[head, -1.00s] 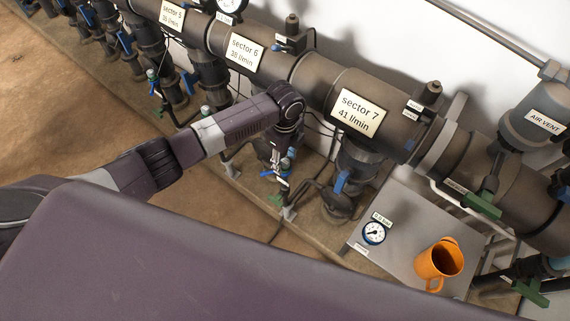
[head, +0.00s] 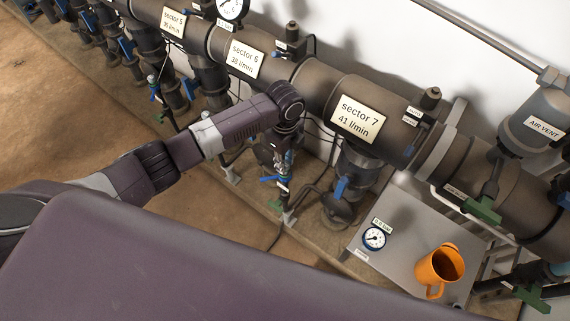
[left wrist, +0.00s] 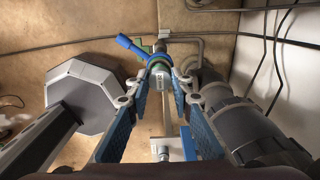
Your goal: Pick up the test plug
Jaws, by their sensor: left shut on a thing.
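The test plug, a small teal and grey fitting with a pale label (left wrist: 158,70), sits between the fingertips of my left gripper (left wrist: 158,84) in the left wrist view. The two blue-padded fingers are shut on it from both sides. A small valve with a blue lever (left wrist: 130,47) shows just beyond the plug. I cannot tell whether the plug is clear of its fitting. In the head view my left gripper (head: 283,168) points down beside the manifold, above the blue lever (head: 271,179); the plug is too small to make out there. My right gripper is not in view.
The large manifold pipe with the sector 7 label (head: 357,118) runs behind my arm. A grey table (head: 408,225) at the right bears a gauge (head: 374,238) and an orange mug (head: 438,268). Valves and thin pipes crowd around the gripper. The brown floor at the left is clear.

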